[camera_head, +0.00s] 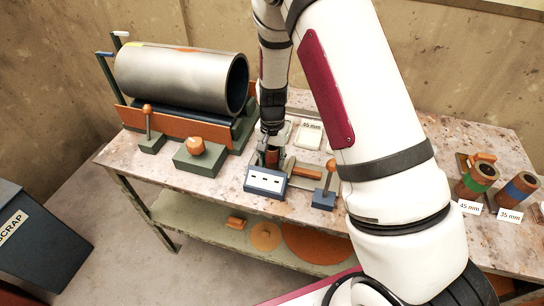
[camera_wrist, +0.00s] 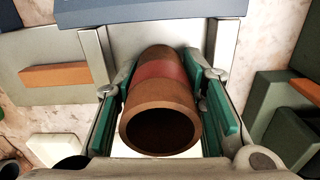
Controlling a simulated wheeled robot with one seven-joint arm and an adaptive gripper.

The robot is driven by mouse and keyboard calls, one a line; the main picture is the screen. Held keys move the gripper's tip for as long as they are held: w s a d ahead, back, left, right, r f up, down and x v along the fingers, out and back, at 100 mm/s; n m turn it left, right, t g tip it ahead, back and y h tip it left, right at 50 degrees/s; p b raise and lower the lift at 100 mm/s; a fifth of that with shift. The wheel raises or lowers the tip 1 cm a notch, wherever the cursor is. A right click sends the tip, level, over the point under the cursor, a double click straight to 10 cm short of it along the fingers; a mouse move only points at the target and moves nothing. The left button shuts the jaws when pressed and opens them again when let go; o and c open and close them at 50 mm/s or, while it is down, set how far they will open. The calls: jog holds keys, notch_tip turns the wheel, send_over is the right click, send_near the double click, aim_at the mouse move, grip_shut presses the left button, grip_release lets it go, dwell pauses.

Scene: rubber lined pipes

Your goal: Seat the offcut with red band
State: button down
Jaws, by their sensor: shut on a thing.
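The offcut with the red band (camera_wrist: 157,108) is a short brown tube with a dark open bore. Its red band (camera_wrist: 158,73) lies toward the far end in the wrist view. My gripper (camera_wrist: 168,95) is shut on it, with green pads on both sides. In the head view my gripper (camera_head: 270,138) points down over a small bench fixture, with the offcut (camera_head: 272,157) partly visible behind the fixture's blue box (camera_head: 265,181). Grey metal parts (camera_wrist: 97,55) flank the offcut in the wrist view. Its far end is hidden, so I cannot tell whether it touches the fixture.
A large steel pipe (camera_head: 180,78) lies in a cradle at left. A green-banded offcut (camera_head: 476,180) and a blue-banded offcut (camera_head: 516,190) stand at right by size labels. A lever block (camera_head: 324,198) stands beside the fixture. A scrap bin (camera_head: 40,235) is at far left.

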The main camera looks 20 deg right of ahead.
jog(key=shift+f, duration=0.35)
dwell(0.6)
jog(key=c, duration=1)
grip_release()
jog(key=shift+o, duration=0.2)
notch_tip(320, 180, up, 12)
jog(key=s+r+n+t, duration=0.4)
jog(key=s+r+n, duration=0.2)
jog(key=s+r, duration=1.3)
jog(key=s+r+n+t, duration=0.1)
jog(key=s+r+n, duration=0.1)
jog(key=s, duration=0.5)
jog(key=shift+s+d+r, duration=0.15)
jog(key=shift+s+r, duration=0.05)
jog(key=shift+r, duration=0.4)
